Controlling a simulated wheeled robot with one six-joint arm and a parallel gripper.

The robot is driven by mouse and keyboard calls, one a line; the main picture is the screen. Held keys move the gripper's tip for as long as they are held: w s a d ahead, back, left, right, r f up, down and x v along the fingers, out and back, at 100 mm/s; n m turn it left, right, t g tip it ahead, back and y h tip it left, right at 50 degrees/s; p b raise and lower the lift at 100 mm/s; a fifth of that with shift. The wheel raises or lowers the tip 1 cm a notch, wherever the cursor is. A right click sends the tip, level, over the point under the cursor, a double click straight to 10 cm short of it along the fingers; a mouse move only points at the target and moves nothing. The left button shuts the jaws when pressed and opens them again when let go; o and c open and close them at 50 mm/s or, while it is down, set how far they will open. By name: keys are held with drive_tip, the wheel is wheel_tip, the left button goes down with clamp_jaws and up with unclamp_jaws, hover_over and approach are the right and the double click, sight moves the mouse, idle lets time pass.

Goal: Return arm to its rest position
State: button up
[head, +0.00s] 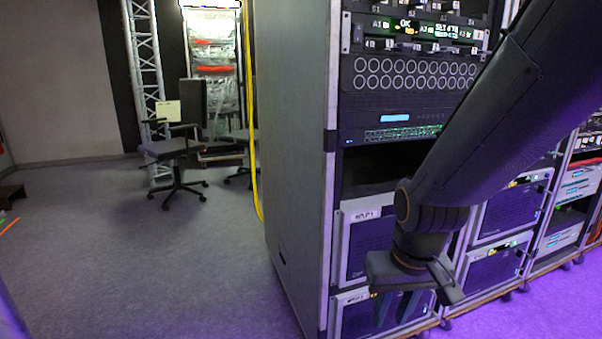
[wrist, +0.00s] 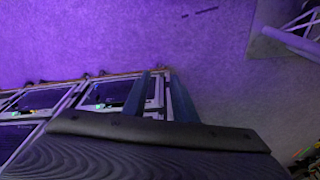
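My dark arm comes in from the upper right of the head view and bends down at the wrist in front of the equipment rack. My gripper (head: 403,308) hangs low, before the rack's bottom units. In the wrist view my gripper (wrist: 160,78) shows two bluish fingers standing apart with nothing between them. It is open and empty. Whether it touches the rack cannot be told.
A tall grey rack (head: 290,130) stands close, with more racks (head: 575,185) to the right. A yellow cable (head: 252,120) hangs along its left side. An office chair (head: 172,150) and a truss (head: 145,60) stand behind. Open carpet (head: 130,240) lies left.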

drive_tip(key=s+a+r+n+g, duration=0.2)
drive_tip(key=s+a+r+n, duration=0.1)
drive_tip(key=s+a+r, duration=0.6)
drive_tip(key=s+d+r+m+p, duration=0.1)
drive_tip(key=d+r+m+p, duration=0.2)
drive_tip(key=d+r+p, duration=0.7)
drive_tip(key=d+p, duration=0.1)
drive_tip(key=p, duration=1)
drive_tip(key=shift+d+r+m+p, duration=0.3)
drive_tip(key=shift+d+r+p, duration=0.05)
drive_tip(key=shift+d+p, duration=0.05)
drive_tip(key=shift+o, duration=0.3)
drive_tip(key=shift+s, duration=0.1)
